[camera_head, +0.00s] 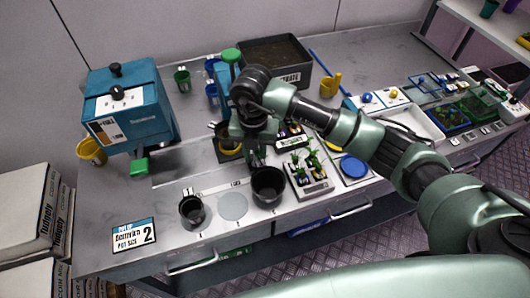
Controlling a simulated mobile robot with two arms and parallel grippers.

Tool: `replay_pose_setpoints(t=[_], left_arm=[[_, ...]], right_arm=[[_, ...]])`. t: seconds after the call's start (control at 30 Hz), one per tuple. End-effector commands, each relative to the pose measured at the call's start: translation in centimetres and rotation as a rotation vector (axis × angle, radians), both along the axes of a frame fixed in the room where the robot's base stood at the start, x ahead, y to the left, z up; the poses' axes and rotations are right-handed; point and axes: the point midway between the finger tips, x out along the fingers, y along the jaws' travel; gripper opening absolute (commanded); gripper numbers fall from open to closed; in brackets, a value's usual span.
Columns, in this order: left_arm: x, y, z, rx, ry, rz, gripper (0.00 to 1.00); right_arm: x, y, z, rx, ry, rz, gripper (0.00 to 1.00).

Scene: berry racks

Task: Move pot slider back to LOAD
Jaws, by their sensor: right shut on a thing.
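The pot slider (224,157) shows as a dark plate at the right end of a pale track in the bench top, left of my right gripper. A dark pot (228,146) with yellow inside stands on it, partly hidden by my arm. My right gripper (257,160) points down beside the plate, shut; the part it grips is hidden. An upright black pot (269,190) stands just in front of the fingertips; I cannot tell whether they touch. My left gripper is not in view.
Another black pot (193,212) and a grey disc (233,207) are at the front. A seedling tray (318,187) lies right; a soil bin (306,80) stands behind.

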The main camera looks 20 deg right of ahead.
Motion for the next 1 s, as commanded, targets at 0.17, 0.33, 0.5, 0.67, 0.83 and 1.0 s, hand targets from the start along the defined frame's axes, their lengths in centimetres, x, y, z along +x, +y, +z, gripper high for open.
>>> replay_pose_setpoints(t=[0.17, 0.33, 0.5, 0.67, 0.83, 1.0], left_arm=[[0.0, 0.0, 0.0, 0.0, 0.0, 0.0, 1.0], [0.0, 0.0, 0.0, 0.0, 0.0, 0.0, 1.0], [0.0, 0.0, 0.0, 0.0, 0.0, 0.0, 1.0], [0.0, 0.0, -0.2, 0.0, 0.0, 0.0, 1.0], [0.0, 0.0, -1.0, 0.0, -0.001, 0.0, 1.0], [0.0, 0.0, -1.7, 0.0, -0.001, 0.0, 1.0]], right_arm=[[0.2, 0.0, 0.1, -0.001, -0.004, -0.008, 0.0], [0.1, 0.0, 0.1, -0.001, -0.004, -0.007, 0.36], [0.1, 0.0, 0.1, -0.001, -0.002, -0.004, 0.36], [0.1, 0.0, 0.5, -0.001, -0.004, -0.003, 0.36], [0.2, 0.0, 2.9, -0.001, -0.009, -0.002, 0.36], [0.2, -0.1, 5.8, -0.001, -0.007, -0.004, 0.36]])
